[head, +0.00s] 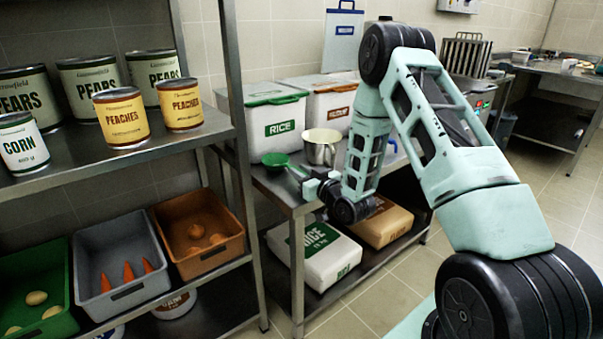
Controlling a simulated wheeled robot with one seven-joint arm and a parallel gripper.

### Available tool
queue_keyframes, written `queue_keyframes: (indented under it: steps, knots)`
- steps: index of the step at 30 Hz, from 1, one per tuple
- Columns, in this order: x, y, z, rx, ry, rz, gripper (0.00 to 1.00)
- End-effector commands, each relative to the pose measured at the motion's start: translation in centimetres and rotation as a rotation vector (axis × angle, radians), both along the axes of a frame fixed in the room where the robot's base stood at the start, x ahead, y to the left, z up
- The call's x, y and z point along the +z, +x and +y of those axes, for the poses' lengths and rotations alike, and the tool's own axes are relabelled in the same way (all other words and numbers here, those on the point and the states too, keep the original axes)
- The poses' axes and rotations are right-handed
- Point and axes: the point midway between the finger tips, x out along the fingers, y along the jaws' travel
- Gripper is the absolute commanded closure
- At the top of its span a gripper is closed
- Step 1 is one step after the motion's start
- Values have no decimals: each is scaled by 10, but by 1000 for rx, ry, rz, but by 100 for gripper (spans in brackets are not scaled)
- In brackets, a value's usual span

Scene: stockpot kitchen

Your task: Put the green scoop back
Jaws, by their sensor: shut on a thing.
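The green scoop (275,160) shows in the head view, over the steel table in front of the rice bin. Its bowl points left and its handle runs right, to my gripper. My gripper (302,177) is shut on the handle; the fingers are small and partly hidden by the wrist. I cannot tell whether the scoop touches the table top. The white rice bin (280,128) has a green-edged lid, which is closed.
A metal pot (322,147) stands just right of the scoop. A bin with a brown-edged lid (333,105) stands beside the rice bin. Sacks (318,254) lie on the shelf below. A steel rack (245,150) with cans and crates stands at left. Open floor lies at right.

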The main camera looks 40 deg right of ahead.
Motion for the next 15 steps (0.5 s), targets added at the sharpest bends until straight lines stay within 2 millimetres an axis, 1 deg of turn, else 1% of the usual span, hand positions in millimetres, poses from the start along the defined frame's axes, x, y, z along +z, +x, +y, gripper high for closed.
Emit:
queue_keyframes:
  steps: [6, 7, 8, 9, 15]
  knots:
    - [-3, 0, 0, 0, 0, 0, 100]
    - [-1, 0, 0, 0, 0, 0, 69]
    - [-1, 0, 0, 0, 0, 0, 61]
    - [-1, 0, 0, 0, 0, 0, 56]
    - [-1, 0, 0, 0, 0, 0, 56]
